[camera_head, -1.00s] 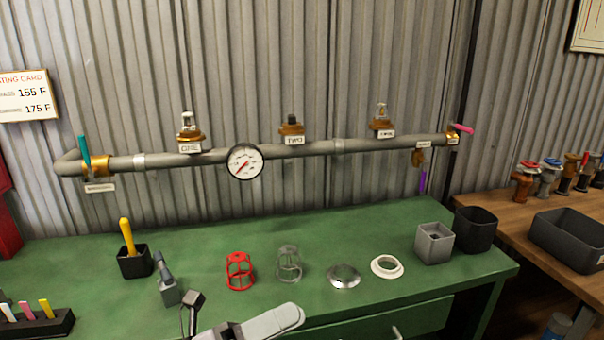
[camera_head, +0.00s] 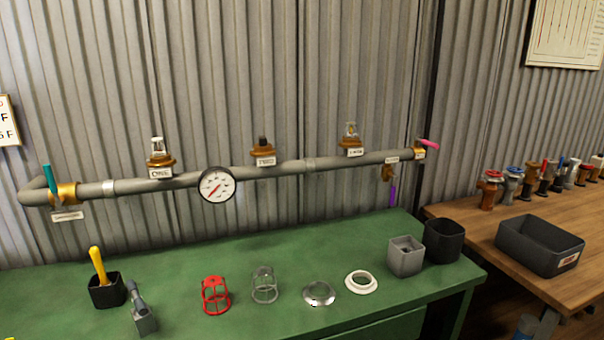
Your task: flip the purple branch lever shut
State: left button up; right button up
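The purple branch lever (camera_head: 393,196) hangs straight down below a small brass branch valve (camera_head: 387,173) near the right end of the grey pipe (camera_head: 290,169). A small white label (camera_head: 392,159) sits on the pipe just above it. A pink lever (camera_head: 430,145) sticks out at the pipe's right end, close to the purple one. A teal lever (camera_head: 48,178) stands upright on the brass valve at the pipe's left end. Neither of my grippers shows in the head view.
The green bench below holds a grey square cup (camera_head: 406,257), a black bin (camera_head: 444,241), a white ring (camera_head: 361,282), a metal ring (camera_head: 319,293), a red cage (camera_head: 216,296) and a wire cage (camera_head: 264,286). A dark tray (camera_head: 540,246) sits on the wooden bench at right.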

aim_at(393, 191)
jog(key=i+l+z, duration=0.55)
jog(key=i, duration=0.15)
jog(key=k, duration=0.3)
jog(key=i+l, duration=0.15)
jog(key=l, duration=0.25)
jog(key=i+l+z, duration=0.15)
jog(key=l, duration=0.25)
